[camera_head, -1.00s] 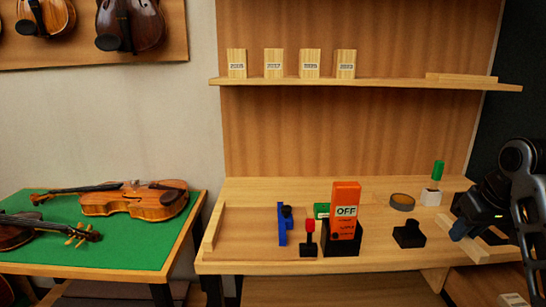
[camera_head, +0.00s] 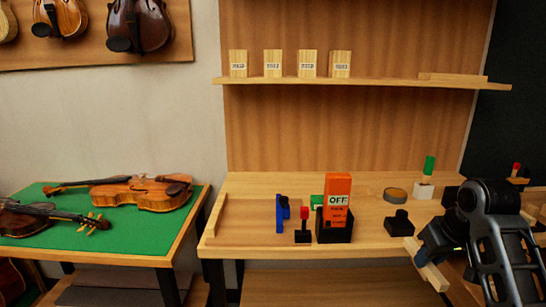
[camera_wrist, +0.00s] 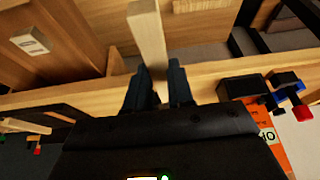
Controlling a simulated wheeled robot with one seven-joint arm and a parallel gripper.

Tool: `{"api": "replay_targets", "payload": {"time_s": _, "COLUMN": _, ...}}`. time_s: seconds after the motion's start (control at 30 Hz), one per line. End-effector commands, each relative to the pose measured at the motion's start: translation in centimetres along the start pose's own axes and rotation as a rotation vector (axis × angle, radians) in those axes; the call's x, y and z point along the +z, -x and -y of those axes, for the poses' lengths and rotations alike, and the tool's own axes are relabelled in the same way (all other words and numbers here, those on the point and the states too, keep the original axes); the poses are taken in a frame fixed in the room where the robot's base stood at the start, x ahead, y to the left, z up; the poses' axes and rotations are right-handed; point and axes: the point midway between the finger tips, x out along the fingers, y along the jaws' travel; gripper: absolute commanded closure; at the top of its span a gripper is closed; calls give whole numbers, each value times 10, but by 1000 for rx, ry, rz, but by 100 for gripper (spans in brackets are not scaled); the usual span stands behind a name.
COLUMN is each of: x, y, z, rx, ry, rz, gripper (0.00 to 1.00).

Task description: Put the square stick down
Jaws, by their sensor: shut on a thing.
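The square stick (camera_head: 433,277) is a pale wooden bar. My gripper (camera_head: 426,258) is shut on it near the bench's front right edge, with the stick slanting down to the right. The fingers cover part of the stick. I cannot tell whether the stick touches the bench.
The wooden bench (camera_head: 260,240) holds an orange OFF block (camera_head: 338,205), a blue tool (camera_head: 281,220), a red-topped piece (camera_head: 303,226), a black stand (camera_head: 399,224), a tape roll (camera_head: 395,195) and a green-topped piece (camera_head: 427,178). The bench's front left is clear.

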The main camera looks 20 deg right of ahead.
Motion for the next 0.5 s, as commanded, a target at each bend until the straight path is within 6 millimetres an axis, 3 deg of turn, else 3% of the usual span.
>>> {"api": "replay_targets", "payload": {"time_s": 0.23, "x": 38, "y": -61, "z": 76, "rx": -33, "ry": 53, "rz": 9, "gripper": 100}}
{"api": "replay_targets", "payload": {"time_s": 0.5, "x": 117, "y": -126, "z": 172, "rx": -59, "ry": 145, "rz": 14, "gripper": 100}}
